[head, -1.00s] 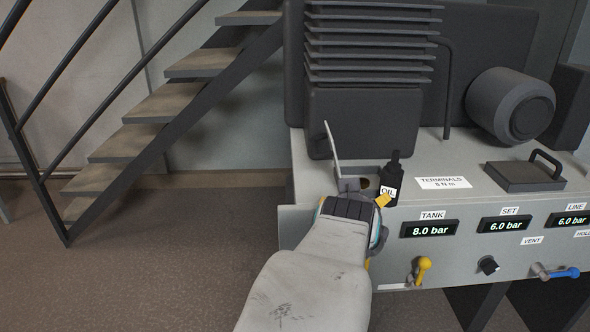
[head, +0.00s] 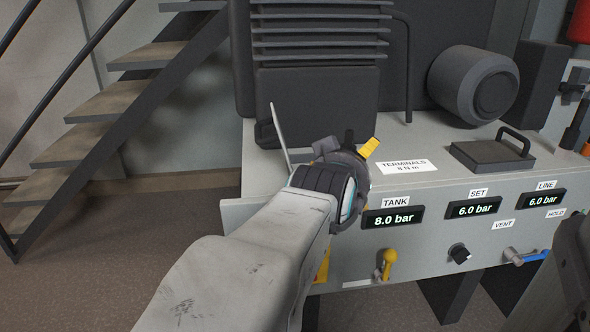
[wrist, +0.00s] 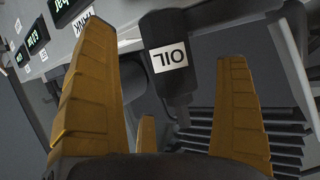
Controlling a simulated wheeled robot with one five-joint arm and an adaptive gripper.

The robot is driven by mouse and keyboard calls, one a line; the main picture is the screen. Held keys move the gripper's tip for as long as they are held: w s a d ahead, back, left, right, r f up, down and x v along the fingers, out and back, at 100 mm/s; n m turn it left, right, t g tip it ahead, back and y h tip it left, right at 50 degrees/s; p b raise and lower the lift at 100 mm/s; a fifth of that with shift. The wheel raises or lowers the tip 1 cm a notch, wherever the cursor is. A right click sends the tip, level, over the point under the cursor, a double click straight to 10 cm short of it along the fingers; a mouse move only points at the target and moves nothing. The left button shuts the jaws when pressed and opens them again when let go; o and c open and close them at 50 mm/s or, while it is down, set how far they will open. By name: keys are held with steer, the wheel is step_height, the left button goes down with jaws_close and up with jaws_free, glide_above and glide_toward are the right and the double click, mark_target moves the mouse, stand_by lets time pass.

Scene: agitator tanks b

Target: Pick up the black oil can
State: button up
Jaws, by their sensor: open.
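The black oil can (wrist: 168,88) shows in the wrist view between my open yellow fingers, its white OIL label appearing upside down. In that view there is a visible gap between the can and the finger on each side. My gripper (wrist: 164,45) is open and empty. In the head view my gripper (head: 362,155) is over the front part of the grey machine top and hides most of the can. Only a dark tip, likely the can's spout (head: 349,136), shows above it. One yellow finger is visible there.
A raised thin plate (head: 281,138) stands just left of my gripper. A finned black block (head: 318,100) rises behind. The TERMINALS label (head: 403,166) and a handled black cover (head: 492,154) lie to the right. Yellow (head: 388,262) and blue (head: 528,257) valve handles project from the front panel.

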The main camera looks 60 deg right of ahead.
steer(key=shift+b+x, duration=1.1)
steer(key=shift+b, duration=0.15)
steer(key=shift+w+d+f+b, duration=0.15)
steer(key=shift+d+b, duration=0.35)
steer(key=c, duration=1.3)
steer(key=shift+c, duration=0.4)
